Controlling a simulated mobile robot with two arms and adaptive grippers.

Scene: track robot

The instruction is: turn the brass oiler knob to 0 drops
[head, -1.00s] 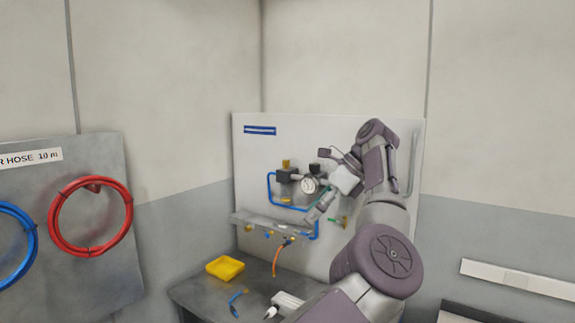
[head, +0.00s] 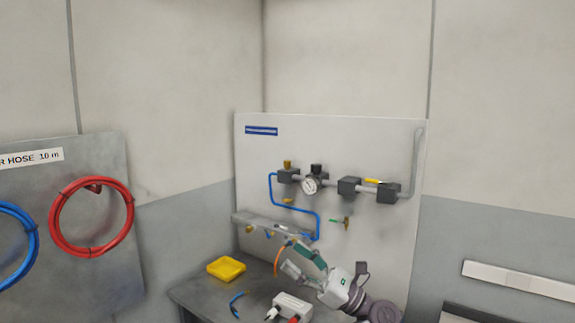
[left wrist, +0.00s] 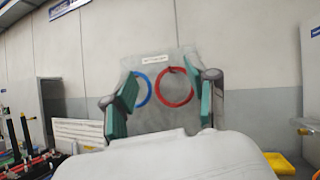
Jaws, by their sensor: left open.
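A small brass knob (head: 287,164) stands on top of the leftmost dark block of the pipe assembly on the white panel. I take it for the oiler knob; its markings are too small to read. Another brass part (head: 288,201) sits below that block. My left gripper (head: 302,263) is low in front of the panel, below and apart from the knob. Its green-padded fingers are spread and empty, which also shows in the left wrist view (left wrist: 163,98). The left wrist view shows no knob. My right gripper is not seen.
A gauge (head: 310,185), a yellow-handled valve (head: 373,181) and blue tubing (head: 270,186) crowd the panel. A grey shelf (head: 262,221) with brass fittings juts out below. A yellow tray (head: 226,268) is on the bench (head: 200,297). Hose coils (head: 92,217) hang at left.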

